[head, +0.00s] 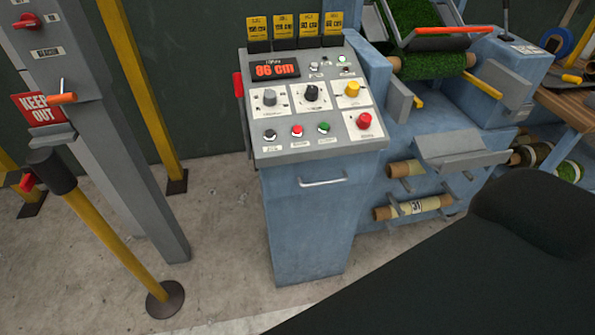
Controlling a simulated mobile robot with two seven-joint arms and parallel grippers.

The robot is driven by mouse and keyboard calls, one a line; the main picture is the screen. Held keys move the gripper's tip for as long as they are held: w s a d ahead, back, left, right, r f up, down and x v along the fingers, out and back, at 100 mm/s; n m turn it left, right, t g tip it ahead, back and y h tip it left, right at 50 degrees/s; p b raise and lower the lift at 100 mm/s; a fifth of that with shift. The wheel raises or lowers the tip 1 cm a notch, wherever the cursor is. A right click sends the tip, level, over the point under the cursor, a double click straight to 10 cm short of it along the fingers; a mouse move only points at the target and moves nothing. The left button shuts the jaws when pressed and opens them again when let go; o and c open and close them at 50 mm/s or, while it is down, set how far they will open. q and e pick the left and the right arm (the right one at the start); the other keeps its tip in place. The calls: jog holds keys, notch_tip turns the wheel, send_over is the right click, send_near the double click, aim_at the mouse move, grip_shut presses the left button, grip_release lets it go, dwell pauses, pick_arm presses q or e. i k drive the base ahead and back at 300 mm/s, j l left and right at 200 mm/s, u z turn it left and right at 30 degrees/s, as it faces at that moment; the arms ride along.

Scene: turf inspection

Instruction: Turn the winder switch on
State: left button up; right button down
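A grey sloping control panel (312,100) tops a blue console in the middle of the head view. It bears a grey knob (270,97), a black rotary knob (311,92), a yellow knob (352,89) and a red knob (364,121). Black (270,135), red (297,131) and green (323,128) round controls sit along its front. The labels are too small to read, so I cannot tell which control is the winder switch. Neither gripper is in view.
A blue turf machine (400,125) with rollers stands right of the console. A large dark shape, apparently mine, covers the lower right. Concrete floor (225,225) is clear left of the console.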

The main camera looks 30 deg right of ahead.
aim_at(363, 121)
jog(key=z, duration=1.35)
